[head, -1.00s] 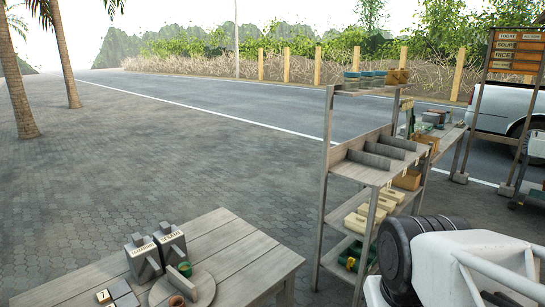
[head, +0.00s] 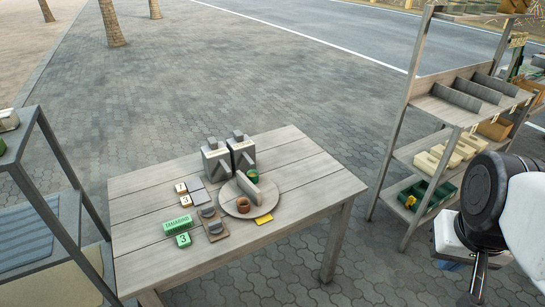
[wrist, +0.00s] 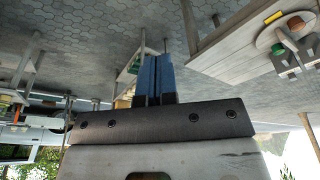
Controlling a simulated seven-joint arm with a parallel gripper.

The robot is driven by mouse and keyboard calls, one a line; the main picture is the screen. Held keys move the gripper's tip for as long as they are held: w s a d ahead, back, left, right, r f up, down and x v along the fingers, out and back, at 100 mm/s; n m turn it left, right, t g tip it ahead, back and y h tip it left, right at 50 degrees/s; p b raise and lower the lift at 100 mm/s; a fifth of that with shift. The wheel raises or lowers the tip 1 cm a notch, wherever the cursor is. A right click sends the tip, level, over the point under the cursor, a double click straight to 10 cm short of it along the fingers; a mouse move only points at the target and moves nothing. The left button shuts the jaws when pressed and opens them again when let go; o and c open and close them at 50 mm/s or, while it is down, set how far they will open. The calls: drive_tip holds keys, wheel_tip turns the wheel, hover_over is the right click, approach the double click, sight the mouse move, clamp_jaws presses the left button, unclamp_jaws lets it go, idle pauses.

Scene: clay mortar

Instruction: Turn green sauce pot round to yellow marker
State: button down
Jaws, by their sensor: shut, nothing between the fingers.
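The green sauce pot (head: 252,176) stands on a round turntable (head: 231,208), on its far right side behind an upright grey divider (head: 256,192). A brown pot (head: 243,205) stands on the near side of the divider. The yellow marker (head: 264,219) lies flat at the turntable's near right edge. In the wrist view the scene is upside down; the green sauce pot (wrist: 278,48), brown pot (wrist: 296,25) and yellow marker (wrist: 275,16) are at upper right. My gripper (wrist: 153,60) has its blue fingers together, empty, well away from the table.
Two grey dispensers (head: 228,155) stand behind the turntable on the wooden table (head: 300,172). A shelf rack (head: 440,120) stands right of the table. Another rack is at left.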

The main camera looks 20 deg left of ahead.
drive_tip(key=c, duration=1.8)
unclamp_jaws()
drive_tip(key=o, duration=0.5)
drive_tip(key=shift+w, duration=0.15)
drive_tip(key=shift+c, duration=0.2)
drive_tip(key=shift+o, duration=1.3)
drive_tip(key=shift+w+a+r, duration=0.15)
drive_tip(key=shift+w, duration=0.15)
drive_tip(key=shift+o, duration=0.2)
drive_tip(key=w+a+n, duration=0.1)
drive_tip(key=w+a, duration=0.3)
drive_tip(key=w, duration=0.3)
drive_tip(key=w+a+n, duration=0.2)
drive_tip(key=w+a, duration=0.2)
drive_tip(key=w, duration=0.3)
drive_tip(key=shift+w+r+g, duration=0.3)
drive_tip(key=shift+g, duration=0.1)
drive_tip(key=n+g, duration=0.2)
drive_tip(key=n, duration=0.6)
hover_over(248, 180)
wheel_tip(248, 180, down, 24)
drive_tip(key=shift+s+d+f, duration=0.15)
drive_tip(key=shift+f, duration=0.05)
drive_tip(key=shift+a+f, duration=0.15)
drive_tip(key=shift+a, duration=0.05)
